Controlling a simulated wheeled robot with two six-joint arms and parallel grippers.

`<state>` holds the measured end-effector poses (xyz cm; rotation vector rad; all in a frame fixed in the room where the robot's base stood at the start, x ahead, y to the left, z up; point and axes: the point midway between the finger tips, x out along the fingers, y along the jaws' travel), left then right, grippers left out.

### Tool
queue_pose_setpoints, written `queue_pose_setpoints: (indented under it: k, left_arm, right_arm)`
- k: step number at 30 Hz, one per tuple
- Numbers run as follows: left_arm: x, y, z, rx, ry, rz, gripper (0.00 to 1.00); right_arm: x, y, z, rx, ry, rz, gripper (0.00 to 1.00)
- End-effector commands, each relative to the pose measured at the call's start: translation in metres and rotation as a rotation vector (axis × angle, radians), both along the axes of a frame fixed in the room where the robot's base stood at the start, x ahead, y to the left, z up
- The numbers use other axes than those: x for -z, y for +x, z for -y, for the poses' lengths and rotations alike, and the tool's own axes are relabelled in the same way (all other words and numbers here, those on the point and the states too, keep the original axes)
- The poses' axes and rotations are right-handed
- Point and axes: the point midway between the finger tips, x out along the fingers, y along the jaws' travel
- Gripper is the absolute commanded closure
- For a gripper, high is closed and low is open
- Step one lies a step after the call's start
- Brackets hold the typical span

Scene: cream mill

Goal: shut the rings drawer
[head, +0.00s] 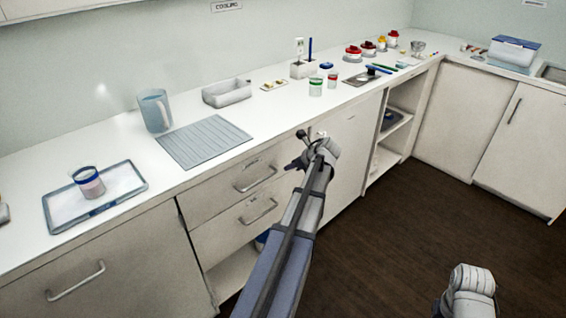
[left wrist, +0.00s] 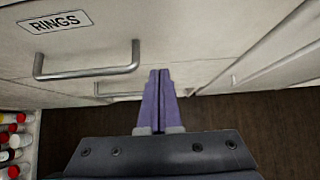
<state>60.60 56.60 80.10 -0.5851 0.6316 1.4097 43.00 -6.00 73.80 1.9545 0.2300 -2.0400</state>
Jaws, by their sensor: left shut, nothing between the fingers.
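The rings drawer shows its pale front, its RINGS label and its metal bar handle (left wrist: 88,73) at the upper left of the left wrist view. In the head view two drawers are stacked under the counter, an upper one (head: 215,196) and a lower one (head: 222,232); their labels are too small to read there. My left gripper (head: 291,165) is shut and empty, in front of the right end of these drawers. Its purple fingers (left wrist: 158,75) are right of the rings handle. I cannot tell how far the rings drawer stands out. My right gripper is out of view.
A second handle (left wrist: 118,93) shows below, partly behind my fingers. Bottles with red and white caps (left wrist: 14,142) are at the lower left there. The counter holds a tray (head: 54,218), a jug (head: 155,111) and several containers. Dark floor (head: 400,235) is clear to the right.

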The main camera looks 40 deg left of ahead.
Motion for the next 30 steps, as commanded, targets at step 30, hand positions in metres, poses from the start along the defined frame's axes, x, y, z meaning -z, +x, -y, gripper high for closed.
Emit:
queue_pose_setpoints:
  k: [30]
  left_arm:
    - [-0.065,-0.005,0.064,-0.001,-0.004,0.001,1.00]
  right_arm:
    - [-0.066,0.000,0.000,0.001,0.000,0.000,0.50]
